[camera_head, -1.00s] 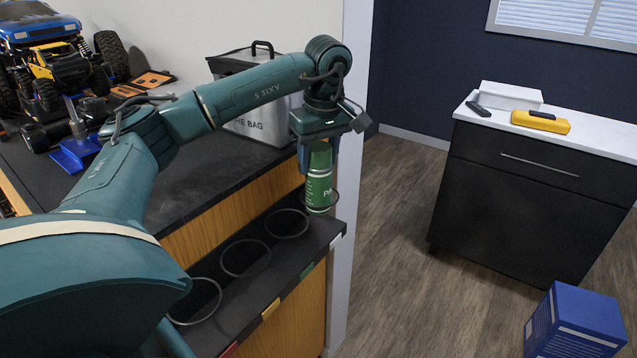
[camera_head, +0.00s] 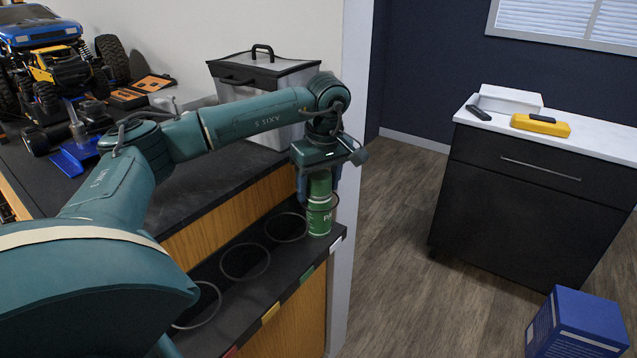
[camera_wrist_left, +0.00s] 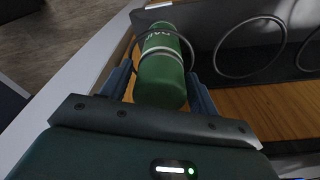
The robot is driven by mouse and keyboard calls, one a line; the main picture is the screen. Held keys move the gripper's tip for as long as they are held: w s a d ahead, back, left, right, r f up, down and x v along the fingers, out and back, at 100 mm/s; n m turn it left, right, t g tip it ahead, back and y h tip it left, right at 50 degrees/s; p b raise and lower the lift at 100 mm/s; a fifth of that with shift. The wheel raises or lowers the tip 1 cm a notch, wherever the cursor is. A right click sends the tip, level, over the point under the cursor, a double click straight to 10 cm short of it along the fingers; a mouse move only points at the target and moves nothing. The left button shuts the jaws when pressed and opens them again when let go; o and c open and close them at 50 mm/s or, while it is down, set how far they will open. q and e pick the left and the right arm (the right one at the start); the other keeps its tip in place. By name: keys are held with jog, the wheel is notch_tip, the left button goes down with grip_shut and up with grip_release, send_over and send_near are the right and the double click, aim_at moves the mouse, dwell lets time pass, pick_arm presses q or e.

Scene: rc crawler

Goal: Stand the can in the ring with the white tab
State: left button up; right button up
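The green can (camera_head: 319,218) is upright at the right end of the black shelf, beside the white tab (camera_head: 337,243). The ring by that tab (camera_head: 336,199) shows as a thin arc at the can's right and seems to surround it. Whether the can's base touches the shelf I cannot tell. My left gripper (camera_head: 319,183) points down, its fingers on both sides of the can's upper part. In the left wrist view, the can (camera_wrist_left: 163,75) lies between the fingers (camera_wrist_left: 160,85), with the ring (camera_wrist_left: 192,42) curving around its far part. My right gripper is out of view.
Three empty rings stand to the left, by the green tab (camera_head: 306,274), yellow tab (camera_head: 270,312) and red tab (camera_head: 231,352). A lidded bin (camera_head: 262,75) and toy crawlers (camera_head: 52,65) are on the counter. A blue box (camera_head: 577,325) stands on the floor.

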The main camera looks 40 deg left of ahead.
pick_arm(q)
jog(key=shift+o, duration=0.9)
jog(key=shift+r, duration=0.3)
jog(key=r, duration=0.3)
jog(key=d+r, duration=0.1)
jog(key=r, duration=0.6)
jog(key=shift+s+d+r+p, duration=0.15)
jog(key=shift+d+r+p, duration=0.15)
jog(key=shift+d+p, duration=0.05)
jog(key=shift+s+r, duration=0.1)
jog(key=shift+r, duration=0.45)
jog(key=shift+f, duration=0.1)
